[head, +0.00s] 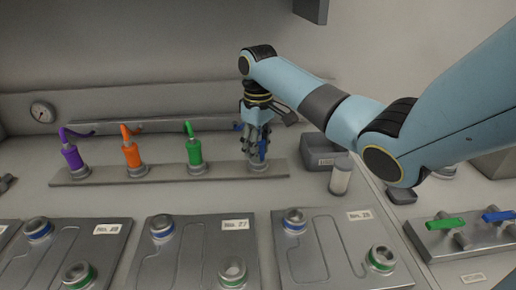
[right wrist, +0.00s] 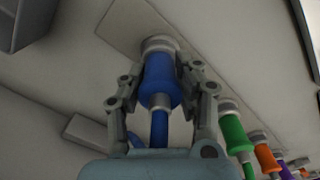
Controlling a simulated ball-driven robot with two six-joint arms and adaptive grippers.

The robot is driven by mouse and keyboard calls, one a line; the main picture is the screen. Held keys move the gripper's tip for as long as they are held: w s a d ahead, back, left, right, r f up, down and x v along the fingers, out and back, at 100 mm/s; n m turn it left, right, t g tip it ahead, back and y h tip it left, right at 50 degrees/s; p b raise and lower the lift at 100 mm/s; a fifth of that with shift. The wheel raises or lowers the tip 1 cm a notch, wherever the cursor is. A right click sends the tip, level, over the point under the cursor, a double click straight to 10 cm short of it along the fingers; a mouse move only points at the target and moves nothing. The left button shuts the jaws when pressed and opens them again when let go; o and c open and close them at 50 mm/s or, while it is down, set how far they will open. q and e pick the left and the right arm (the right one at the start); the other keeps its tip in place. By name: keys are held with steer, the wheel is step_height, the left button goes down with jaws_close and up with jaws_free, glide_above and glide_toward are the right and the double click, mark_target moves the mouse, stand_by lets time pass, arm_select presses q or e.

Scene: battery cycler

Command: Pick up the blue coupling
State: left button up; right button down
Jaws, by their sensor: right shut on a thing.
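The blue coupling (right wrist: 158,82) stands between the two fingers of my right gripper (right wrist: 160,80) in the right wrist view. Both fingers press on its sides, and its lower end meets a grey socket. In the head view my right gripper (head: 258,142) is at the right end of the grey rail (head: 225,172), and only a strip of the blue coupling (head: 263,148) shows between the fingers. I cannot tell whether it is lifted from its socket. My left gripper is in neither view.
Purple (head: 71,156), orange (head: 131,152) and green (head: 194,150) couplings stand on the same rail to the left. Several metal plates with ringed ports (head: 199,250) lie in front. A grey box (head: 322,158) and a small pale cylinder (head: 341,176) stand right of the gripper.

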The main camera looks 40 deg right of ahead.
mark_target(262, 136)
steer(key=shift+r, duration=0.5)
steer(key=r, duration=0.2)
steer(key=s+r, duration=0.1)
steer(key=shift+d+r, duration=0.25)
steer(key=shift+r, duration=0.1)
steer(key=s+d+r, duration=0.2)
steer(key=s+r, duration=0.4)
steer(key=s, duration=0.4)
steer(key=shift+s+d+r, duration=0.15)
steer(key=shift+d+r, duration=0.05)
steer(key=shift+d, duration=0.1)
steer(key=c, duration=1.5)
jaws_free()
jaws_close()
steer(key=shift+r+p, duration=0.1)
steer(key=shift+p, duration=0.2)
